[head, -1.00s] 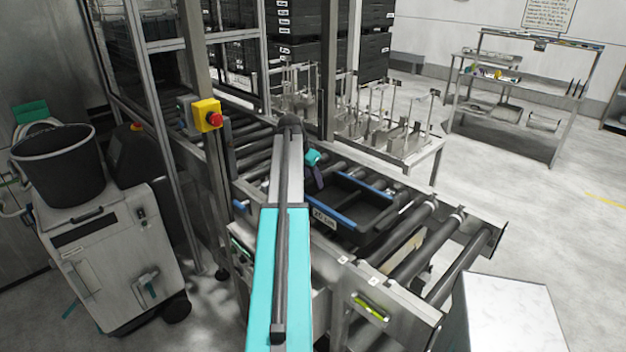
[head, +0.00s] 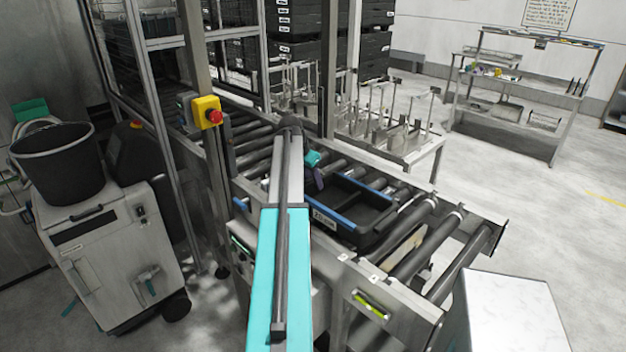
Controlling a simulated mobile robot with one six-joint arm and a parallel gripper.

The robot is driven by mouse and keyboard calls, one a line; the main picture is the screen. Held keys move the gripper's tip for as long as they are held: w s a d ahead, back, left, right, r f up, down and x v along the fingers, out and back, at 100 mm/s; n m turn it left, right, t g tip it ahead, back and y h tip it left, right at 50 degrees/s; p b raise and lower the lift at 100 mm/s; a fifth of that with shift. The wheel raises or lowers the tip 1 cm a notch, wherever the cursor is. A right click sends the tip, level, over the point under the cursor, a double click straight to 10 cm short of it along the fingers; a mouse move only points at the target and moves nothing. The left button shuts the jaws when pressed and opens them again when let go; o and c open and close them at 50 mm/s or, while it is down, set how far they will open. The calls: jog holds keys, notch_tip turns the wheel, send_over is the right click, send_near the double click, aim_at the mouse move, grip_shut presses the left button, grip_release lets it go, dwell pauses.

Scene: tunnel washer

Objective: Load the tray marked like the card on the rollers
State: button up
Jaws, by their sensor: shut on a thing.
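A black tray (head: 376,231) with blue strips along its two long edges lies on the roller conveyor (head: 408,233), near its front end. A white label (head: 324,218) is on its near side; its marking is too small to read. My gripper (head: 319,179) is at the tray's left end, partly hidden behind my teal and grey arm, and is shut on the tray. The exact grip is hard to see. The tray looks empty where its inside shows. I cannot make out a card on the rollers for certain.
A yellow box with a red button (head: 208,114) is on the frame post. A grey cart with a black bucket (head: 57,165) stands at left. A metal table with upright rods (head: 395,135) stands behind the conveyor. Floor at right is open, before a shelf bench (head: 515,95).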

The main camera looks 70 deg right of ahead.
jog(key=shift+f+b, duration=0.55)
jog(key=shift+f, duration=0.85)
jog(key=o, duration=1.4)
jog(key=shift+c, duration=0.2)
jog(key=shift+b+v, duration=1.85)
jog(key=shift+v, duration=5.1)
